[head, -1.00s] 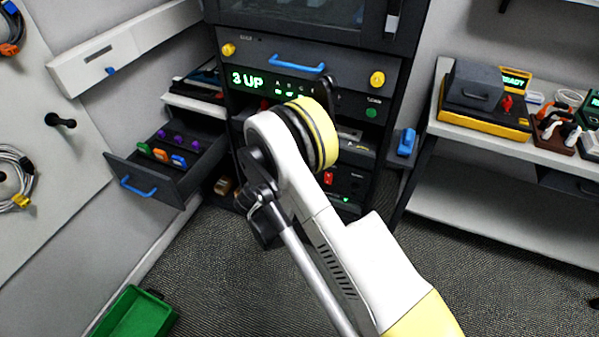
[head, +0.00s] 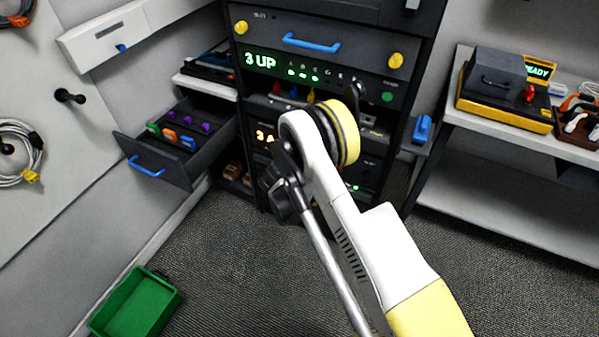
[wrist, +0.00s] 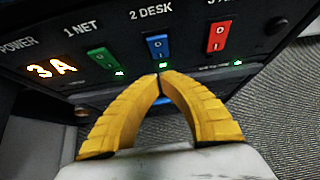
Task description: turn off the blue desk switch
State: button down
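The blue desk switch (wrist: 159,47) is a small rocker under the label "2 DESK" on a dark power panel (wrist: 188,50) in the wrist view. A small light (wrist: 163,65) glows just below it. My gripper (wrist: 160,76) shows two yellow fingers with their tips together, empty, just below the switch. I cannot tell whether the tips touch the panel. In the head view my arm hides the switch and the gripper.
A green switch (wrist: 103,60) is left of the blue one and a red switch (wrist: 217,37) is right, each with a lit green light. An amber display (wrist: 52,69) reads "3 A". An open drawer (head: 158,150) juts out at left. A green bin (head: 135,305) lies on the floor.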

jog(key=w+d, duration=0.1)
jog(key=w+b, duration=0.1)
jog(key=w, duration=0.1)
jog(key=w+d, duration=0.1)
jog(key=shift+w+d+f+b, duration=0.2)
jog(key=shift+w+d+b, duration=0.05)
jog(key=shift+d+b, duration=0.1)
jog(key=shift+w+d+r+g+y+p, duration=0.15)
jog(key=shift+w+g+y+p, duration=0.25)
jog(key=shift+g+y+p, duration=0.45)
jog(key=shift+r+h, duration=0.1)
jog(key=shift+h, duration=0.15)
jog(key=shift+r, duration=0.65)
